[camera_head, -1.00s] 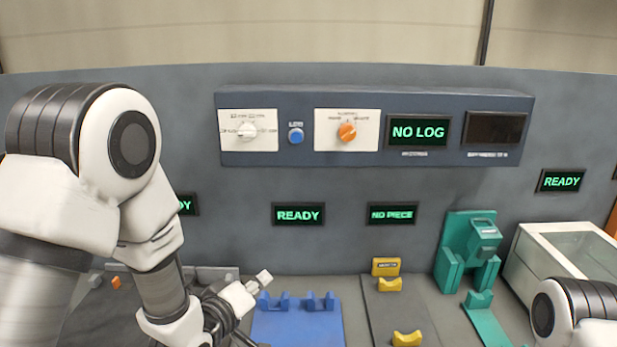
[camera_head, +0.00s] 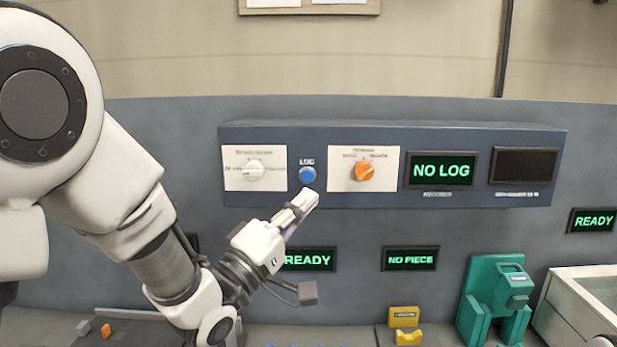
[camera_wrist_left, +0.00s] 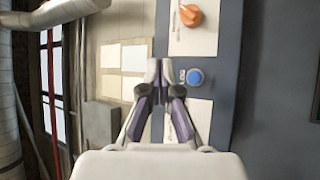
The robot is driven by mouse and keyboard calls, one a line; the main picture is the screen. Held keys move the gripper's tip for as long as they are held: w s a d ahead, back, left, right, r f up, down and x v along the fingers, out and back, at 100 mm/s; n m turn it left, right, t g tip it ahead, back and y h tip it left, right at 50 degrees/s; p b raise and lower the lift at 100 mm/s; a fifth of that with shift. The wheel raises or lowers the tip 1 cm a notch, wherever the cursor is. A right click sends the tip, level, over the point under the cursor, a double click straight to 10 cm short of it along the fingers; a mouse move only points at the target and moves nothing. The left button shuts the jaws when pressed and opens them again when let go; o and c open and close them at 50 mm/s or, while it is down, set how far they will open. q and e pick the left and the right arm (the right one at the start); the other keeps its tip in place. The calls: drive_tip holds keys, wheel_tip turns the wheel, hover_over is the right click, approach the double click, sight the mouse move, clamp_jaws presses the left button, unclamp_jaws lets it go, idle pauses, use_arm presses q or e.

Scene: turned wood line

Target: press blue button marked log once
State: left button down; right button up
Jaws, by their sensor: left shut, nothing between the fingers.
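The round blue button (camera_head: 307,175) sits under a LOG label on the dark blue wall panel (camera_head: 400,195), between a white dial and an orange knob. The display (camera_head: 441,171) on the panel reads NO LOG. My left gripper (camera_head: 306,200) is shut and empty, its fingertips just below the button in the head view. In the left wrist view the shut fingertips (camera_wrist_left: 158,66) appear to the left of the button (camera_wrist_left: 195,77), with panel showing between them. I cannot tell how far the tips are from the panel face. My right gripper is not in view.
The white dial (camera_head: 253,169) and orange knob (camera_head: 364,171) flank the button. Below are a READY screen (camera_head: 308,260), partly behind my left gripper, and a NO PIECE screen (camera_head: 410,258). A yellow holder (camera_head: 404,317) and a green fixture (camera_head: 495,300) stand lower right.

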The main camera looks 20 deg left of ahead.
sight(307, 176)
use_arm(q)
drive_tip(key=shift+w+a+p, duration=0.25)
drive_tip(key=shift+w+a, duration=0.15)
drive_tip(key=shift+w, duration=1.05)
drive_tip(key=shift+w+a+p, duration=0.3)
drive_tip(key=shift+w+a, duration=0.15)
drive_tip(key=shift+w, duration=0.95)
drive_tip(key=shift+w+a+p, duration=0.25)
drive_tip(key=shift+w+a, duration=0.15)
drive_tip(key=shift+w, duration=1.05)
drive_tip(key=shift+w+a, duration=0.1)
drive_tip(key=shift+w, duration=0.3)
drive_tip(key=shift+w+a, duration=0.1)
drive_tip(key=shift+w, duration=0.2)
drive_tip(key=shift+s, duration=0.1)
drive_tip(key=shift+s+f, duration=0.1)
drive_tip(key=shift+s, duration=0.3)
drive_tip(key=shift+s+d, duration=0.2)
drive_tip(key=shift+s, duration=0.05)
drive_tip(key=shift+b, duration=0.3)
